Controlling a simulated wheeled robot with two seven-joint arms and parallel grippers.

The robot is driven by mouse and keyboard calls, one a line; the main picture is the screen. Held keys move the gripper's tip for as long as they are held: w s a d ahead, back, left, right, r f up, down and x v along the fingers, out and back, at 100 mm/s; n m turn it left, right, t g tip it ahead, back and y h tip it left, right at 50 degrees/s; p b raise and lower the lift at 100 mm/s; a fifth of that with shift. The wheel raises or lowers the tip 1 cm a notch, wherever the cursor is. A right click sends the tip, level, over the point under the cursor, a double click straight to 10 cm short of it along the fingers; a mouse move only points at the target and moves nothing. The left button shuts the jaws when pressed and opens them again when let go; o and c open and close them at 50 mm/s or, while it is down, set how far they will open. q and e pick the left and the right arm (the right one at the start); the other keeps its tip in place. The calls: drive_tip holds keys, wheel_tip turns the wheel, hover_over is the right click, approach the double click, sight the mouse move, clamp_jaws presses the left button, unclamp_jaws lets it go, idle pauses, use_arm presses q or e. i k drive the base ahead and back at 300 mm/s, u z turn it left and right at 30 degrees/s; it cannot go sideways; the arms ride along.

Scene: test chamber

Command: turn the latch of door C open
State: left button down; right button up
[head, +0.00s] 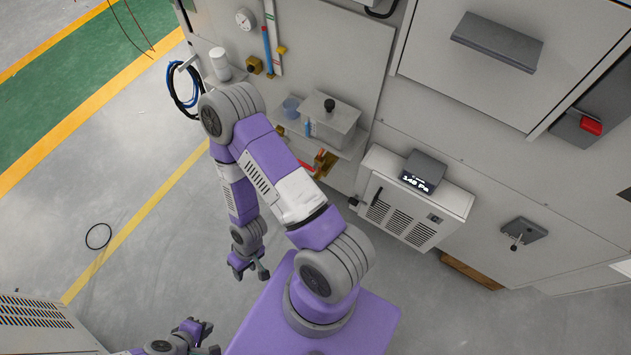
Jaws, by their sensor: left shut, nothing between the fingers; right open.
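No door lettering is readable, so I cannot tell which panel is door C. A large pale door panel (470,75) with a dark grey bar (497,42) is at the upper right. A red latch-like part (591,125) sits on a dark plate at the right edge. A grey fitting with a small lever (522,234) is on the lower right wall. My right gripper (251,273) is open and empty over the floor, left of the cabinets. My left gripper (210,339) is shut and empty at the bottom edge. Both are well away from the panels.
A vented box with a display (415,205) juts from the wall. A shelf (345,150) holds a grey box (333,127) and a blue cup. Blue hoses (183,90) hang at the upper left. A vented unit (40,325) stands lower left. The left floor is mostly clear.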

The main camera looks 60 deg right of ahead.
sight(354, 201)
drive_tip(key=i, duration=1.05)
drive_tip(key=z, duration=2.65)
